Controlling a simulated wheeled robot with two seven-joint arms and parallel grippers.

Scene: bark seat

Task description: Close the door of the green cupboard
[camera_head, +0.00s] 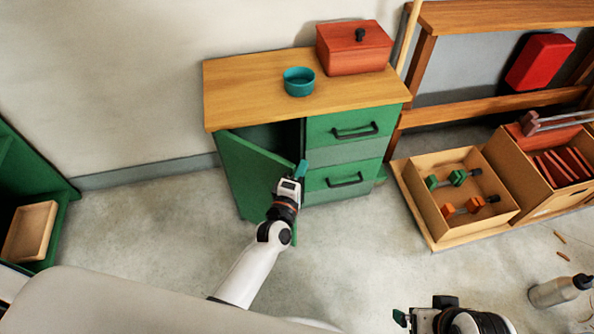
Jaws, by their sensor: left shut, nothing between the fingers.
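The green cupboard (345,157) with a wooden top stands against the wall. Its green door (243,172) on the left side is ajar, with a dark gap between the door's top edge and the cupboard. My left gripper (301,170) is shut and empty, at the door's right edge in the picture; I cannot tell whether it touches the door. My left arm covers the lower part of the door. My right gripper (400,318) shows only partly at the bottom edge, far from the cupboard, and its jaws are unclear.
On the cupboard top are a teal bowl (299,82) and a red lidded box (353,48). Two drawers with black handles are right of the door. Open boxes (460,232) stand at right. A grey bottle (556,291) lies lower right. Floor before the cupboard is clear.

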